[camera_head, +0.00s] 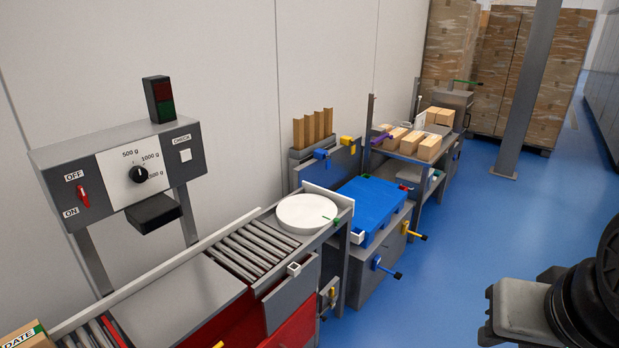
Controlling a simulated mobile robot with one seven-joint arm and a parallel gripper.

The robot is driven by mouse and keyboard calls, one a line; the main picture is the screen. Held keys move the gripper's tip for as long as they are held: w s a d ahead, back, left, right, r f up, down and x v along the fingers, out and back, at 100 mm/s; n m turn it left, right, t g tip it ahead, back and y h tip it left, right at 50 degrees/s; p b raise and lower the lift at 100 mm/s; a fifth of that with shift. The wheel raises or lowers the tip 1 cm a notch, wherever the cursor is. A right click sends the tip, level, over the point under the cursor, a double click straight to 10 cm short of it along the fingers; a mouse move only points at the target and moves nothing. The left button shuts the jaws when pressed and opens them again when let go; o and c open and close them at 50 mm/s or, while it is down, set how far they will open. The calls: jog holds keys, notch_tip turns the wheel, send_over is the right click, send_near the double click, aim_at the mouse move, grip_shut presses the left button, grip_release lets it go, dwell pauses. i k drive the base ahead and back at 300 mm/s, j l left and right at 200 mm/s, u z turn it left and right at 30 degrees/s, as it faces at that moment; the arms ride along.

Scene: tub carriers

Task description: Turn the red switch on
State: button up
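The red switch (82,195) is a small lever on the left of the grey control panel (55,157). An OFF label (74,176) is above it and an ON label (71,212) is below it. The lever stands nearly upright; I cannot tell which label it points to. Parts of my own arm show at the lower right edge, far from the panel. My gripper's fingertips do not show.
A roller conveyor (243,252) with a white disc (306,212) runs below. The blue floor (470,235) at right is mostly clear.

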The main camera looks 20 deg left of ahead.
aim_at(83, 195)
jog(key=u, duration=1.95)
jog(key=i+j+u, duration=0.2)
jog(key=i+j, duration=0.15)
jog(key=j, duration=0.15)
